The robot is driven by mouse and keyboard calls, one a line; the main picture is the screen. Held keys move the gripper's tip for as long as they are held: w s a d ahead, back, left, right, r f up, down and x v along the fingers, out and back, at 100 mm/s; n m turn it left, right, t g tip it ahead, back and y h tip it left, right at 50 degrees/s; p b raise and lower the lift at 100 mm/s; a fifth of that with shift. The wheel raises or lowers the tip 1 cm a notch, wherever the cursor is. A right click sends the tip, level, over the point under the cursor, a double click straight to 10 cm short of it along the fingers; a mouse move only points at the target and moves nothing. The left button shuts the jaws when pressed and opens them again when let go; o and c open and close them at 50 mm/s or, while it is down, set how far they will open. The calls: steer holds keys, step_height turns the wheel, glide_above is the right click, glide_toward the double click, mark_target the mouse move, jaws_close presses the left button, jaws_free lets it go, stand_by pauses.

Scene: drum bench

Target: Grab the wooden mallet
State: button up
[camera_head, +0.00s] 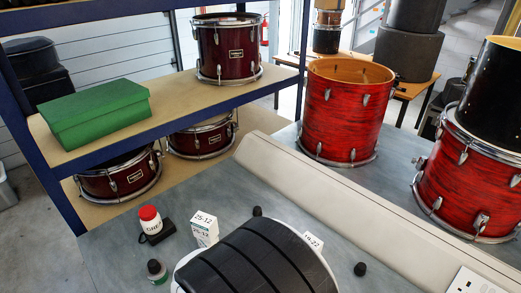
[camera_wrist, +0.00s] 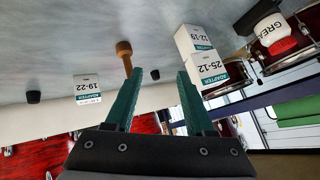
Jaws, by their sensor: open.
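The wooden mallet (camera_wrist: 124,49) shows in the wrist view, a brown head with a short light handle, on the grey bench just left of my gripper's left fingertip. Part of the handle runs down toward that green finger. My gripper (camera_wrist: 160,74) is open, its two green fingers apart with nothing between them. The mallet is beside the gap, not inside it; whether it touches the finger I cannot tell. In the head view I cannot see the mallet; a large black rounded body at the bottom covers that part of the bench.
Adapter boxes (camera_wrist: 203,66) stand to the right of my fingers and another adapter box (camera_wrist: 87,88) to the left. Small black knobs (camera_head: 360,269) are nearby. A grease tub (camera_head: 149,218) and small bottle (camera_head: 156,271) stand on the left bench. Red drums (camera_head: 345,115) stand behind.

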steer(key=w+d+f+t+h, duration=0.1)
steer(key=w+d+f, duration=0.1)
steer(key=w+f, duration=0.1)
steer(key=w+d+f+n+t+h, duration=0.1)
steer(key=w+d+f+h, duration=0.1)
steer(key=w+d, duration=0.1)
steer(key=w+d+f+t+h, duration=0.1)
steer(key=w+d+f+h, duration=0.1)
steer(key=w, duration=0.3)
steer(key=shift+d+f+n+t, duration=0.3)
steer(key=shift+d+f, duration=0.25)
steer(key=shift+f, duration=0.3)
jaws_close()
